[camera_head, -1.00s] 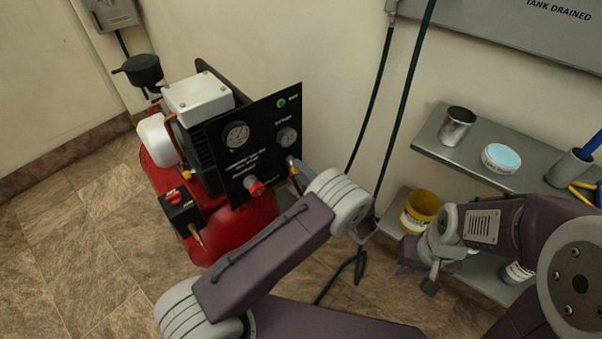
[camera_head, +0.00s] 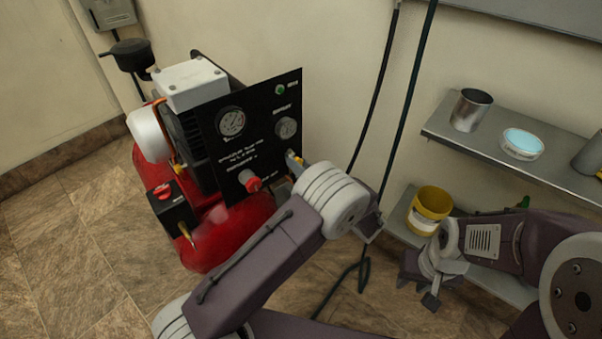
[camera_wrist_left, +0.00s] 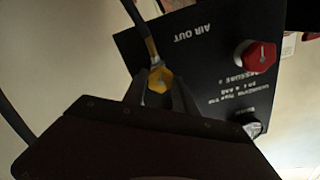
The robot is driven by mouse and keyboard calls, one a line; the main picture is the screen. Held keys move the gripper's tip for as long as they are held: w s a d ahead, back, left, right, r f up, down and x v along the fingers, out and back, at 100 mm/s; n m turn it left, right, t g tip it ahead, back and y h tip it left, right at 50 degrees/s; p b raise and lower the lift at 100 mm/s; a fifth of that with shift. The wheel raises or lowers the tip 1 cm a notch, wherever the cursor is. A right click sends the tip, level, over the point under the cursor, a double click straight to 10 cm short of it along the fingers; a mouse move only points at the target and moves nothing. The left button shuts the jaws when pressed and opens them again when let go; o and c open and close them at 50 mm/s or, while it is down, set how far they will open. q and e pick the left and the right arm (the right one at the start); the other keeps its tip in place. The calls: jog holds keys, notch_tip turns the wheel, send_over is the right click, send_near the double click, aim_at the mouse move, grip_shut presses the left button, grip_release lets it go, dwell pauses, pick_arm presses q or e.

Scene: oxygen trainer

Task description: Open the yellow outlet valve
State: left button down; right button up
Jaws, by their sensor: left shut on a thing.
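The yellow outlet valve (camera_wrist_left: 158,80) sits below the AIR OUT label on the black panel (camera_wrist_left: 205,45), with a hose running from it. In the left wrist view my left gripper (camera_wrist_left: 156,97) has its two fingers on either side of the yellow valve, shut on it. In the head view a little yellow of the valve (camera_head: 299,160) shows at the panel's right edge. My left wrist hides most of the gripper there. My right gripper (camera_head: 419,290) hangs near the lower shelf, away from the panel; its jaw gap is too unclear to judge.
The red compressor (camera_head: 215,235) carries the panel, with gauges and a red knob (camera_head: 250,181). Dark hoses (camera_head: 408,100) hang along the wall. At right, shelves (camera_head: 545,170) hold a metal cup (camera_head: 471,110), a round tub (camera_head: 522,144) and a yellow can (camera_head: 430,208).

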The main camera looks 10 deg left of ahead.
pick_arm(q)
jog(key=shift+n+b, duration=1.7)
jog(key=shift+b, duration=0.3)
pick_arm(e)
jog(key=shift+f, duration=2.45)
pick_arm(q)
jog(key=shift+r, duration=0.1)
jog(key=c, duration=1)
grip_release()
notch_tip(320, 180, up, 4)
jog(key=shift+r+p, duration=0.15)
jog(key=shift+p, duration=0.7)
jog(key=s+d+r+p, duration=0.2)
jog(key=d+r, duration=0.4)
jog(key=d, duration=0.5)
jog(key=shift+s+r, duration=0.3)
jog(key=shift+s, duration=0.35)
pick_arm(e)
notch_tip(320, 180, up, 4)
jog(key=shift+f, duration=0.15)
